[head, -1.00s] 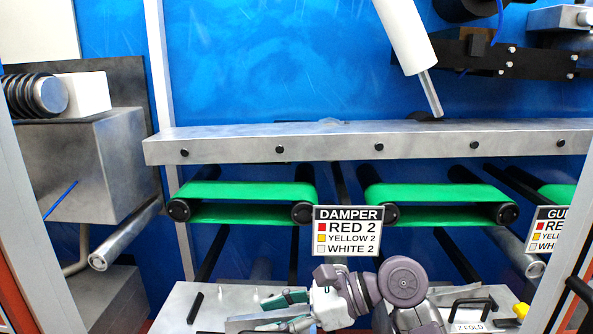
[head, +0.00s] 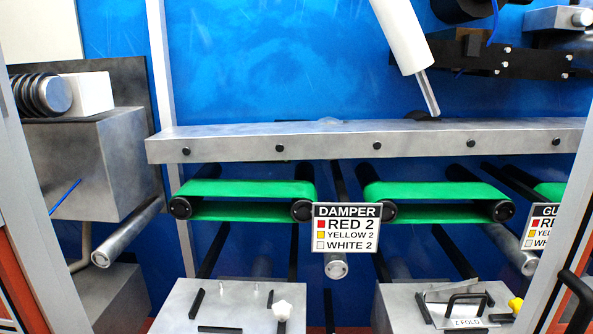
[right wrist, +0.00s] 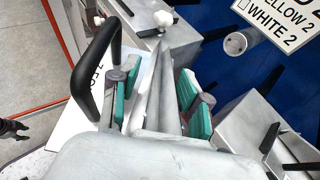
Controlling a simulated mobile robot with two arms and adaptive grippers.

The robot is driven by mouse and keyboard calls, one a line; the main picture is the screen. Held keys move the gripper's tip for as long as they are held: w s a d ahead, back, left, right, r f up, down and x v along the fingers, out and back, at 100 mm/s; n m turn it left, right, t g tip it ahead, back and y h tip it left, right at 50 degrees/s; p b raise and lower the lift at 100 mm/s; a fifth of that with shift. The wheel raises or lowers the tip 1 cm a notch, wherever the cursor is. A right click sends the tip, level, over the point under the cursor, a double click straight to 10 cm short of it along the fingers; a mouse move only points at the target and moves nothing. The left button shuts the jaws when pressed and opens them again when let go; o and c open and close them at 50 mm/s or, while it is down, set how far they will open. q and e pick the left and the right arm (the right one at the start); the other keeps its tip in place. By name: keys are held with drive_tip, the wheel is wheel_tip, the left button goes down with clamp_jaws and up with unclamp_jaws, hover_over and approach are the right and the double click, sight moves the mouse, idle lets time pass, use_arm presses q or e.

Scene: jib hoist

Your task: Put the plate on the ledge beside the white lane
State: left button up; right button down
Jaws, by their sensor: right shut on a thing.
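My right gripper (right wrist: 158,80) shows in the right wrist view, with its teal fingers shut on a thin grey plate (right wrist: 166,112) seen nearly edge-on. The gripper and the held plate are outside the head view. The left grey block (head: 200,292) has black bars, small pegs and a white knob (head: 282,308) on top. The white knob also shows beyond the held plate in the right wrist view (right wrist: 162,18). I cannot tell for sure which surface is the ledge beside the white lane. My left gripper is in no view.
On the right block (head: 396,322) are a black handle (head: 466,300), a "Z FOLD" label (head: 462,322) and a yellow knob (head: 515,305). The handle (right wrist: 95,65) is close beside my right gripper. The DAMPER sign (head: 346,228) hangs before green belts (head: 245,190). A dark gap separates the blocks.

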drive_tip(key=s+d+f+m+t+h, duration=0.2)
drive_tip(key=s+d+m, duration=0.1)
drive_tip(key=d, duration=0.4)
drive_tip(key=shift+s+d+f+h, duration=0.15)
drive_tip(key=shift+s+f+h, duration=0.2)
drive_tip(key=shift+s+h, duration=0.1)
drive_tip(key=shift+n+g+y, duration=1.9)
drive_tip(key=shift+n+y, duration=0.35)
drive_tip(key=shift+n, duration=0.25)
